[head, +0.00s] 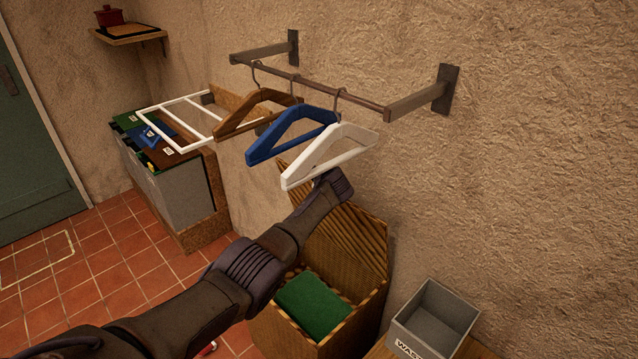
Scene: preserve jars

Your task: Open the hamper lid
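The hamper (368,322) is a wooden box standing against the wall in the head view. Its ribbed lid (350,243) is raised and stands steeply tilted at the back, towards the wall. A green cloth (313,304) shows inside the open hamper. My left arm crosses in front of the hamper from the lower left. My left gripper (333,184) is at the upper part of the lid, just below the white hanger. Its fingers are mostly hidden, so I cannot tell whether they touch the lid. My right gripper is out of view.
Brown (235,122), blue (268,148) and white (300,178) hangers hang from a wall rail (335,92) close above the lid. A grey bin (436,320) stands right of the hamper. A sorter box (183,192) with a white frame stands at left. Tiled floor is clear at left.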

